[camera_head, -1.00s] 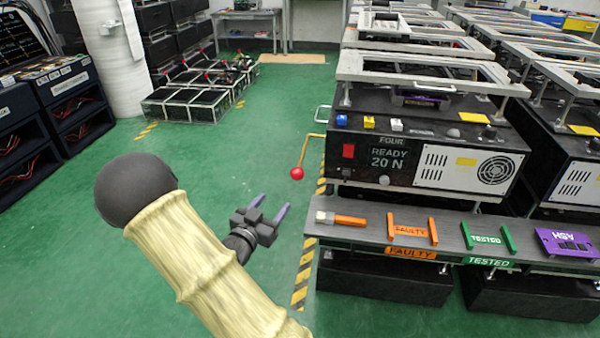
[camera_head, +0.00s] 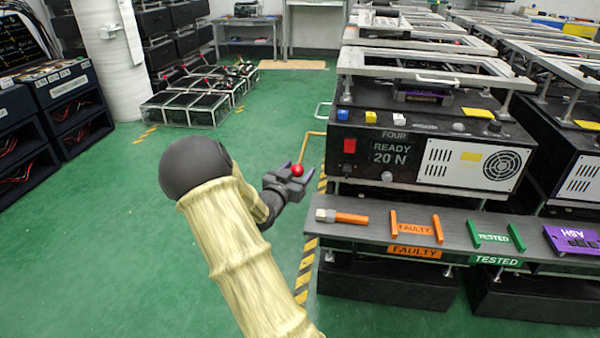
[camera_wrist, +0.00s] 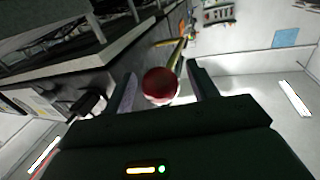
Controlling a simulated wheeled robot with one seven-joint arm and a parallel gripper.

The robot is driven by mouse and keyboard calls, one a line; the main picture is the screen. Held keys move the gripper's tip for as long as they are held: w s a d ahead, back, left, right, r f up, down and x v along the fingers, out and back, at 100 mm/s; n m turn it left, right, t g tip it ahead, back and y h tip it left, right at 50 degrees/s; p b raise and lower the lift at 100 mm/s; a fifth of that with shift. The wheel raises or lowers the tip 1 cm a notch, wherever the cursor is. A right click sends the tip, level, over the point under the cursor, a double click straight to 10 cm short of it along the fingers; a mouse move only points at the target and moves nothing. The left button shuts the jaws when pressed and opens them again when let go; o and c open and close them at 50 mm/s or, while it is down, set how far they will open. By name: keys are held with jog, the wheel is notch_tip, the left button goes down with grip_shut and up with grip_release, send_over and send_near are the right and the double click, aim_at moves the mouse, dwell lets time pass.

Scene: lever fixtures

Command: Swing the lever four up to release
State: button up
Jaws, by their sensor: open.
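The machine marked FOUR (camera_head: 425,150) stands at the right, its screen reading READY 20 N. Its lever (camera_head: 311,136) is a yellow bent rod on the left side, hanging down to a red ball knob (camera_head: 297,170). My gripper (camera_head: 293,171) is open at the knob in the head view. In the wrist view the red knob (camera_wrist: 160,86) lies between the two open fingers of my gripper (camera_wrist: 160,90), with the rod (camera_wrist: 178,55) running away behind it. I cannot tell whether a finger touches the knob.
A grey shelf (camera_head: 462,226) in front of the machine holds a brush-like orange tool (camera_head: 341,217), FAULTY and TESTED holders, and a purple HSV unit (camera_head: 574,242). Green floor (camera_head: 110,240) is clear to the left. Black crates (camera_head: 190,102) stand further back.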

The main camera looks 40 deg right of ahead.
jog(key=shift+x, duration=0.95)
grip_shut()
jog(key=shift+r, duration=0.2)
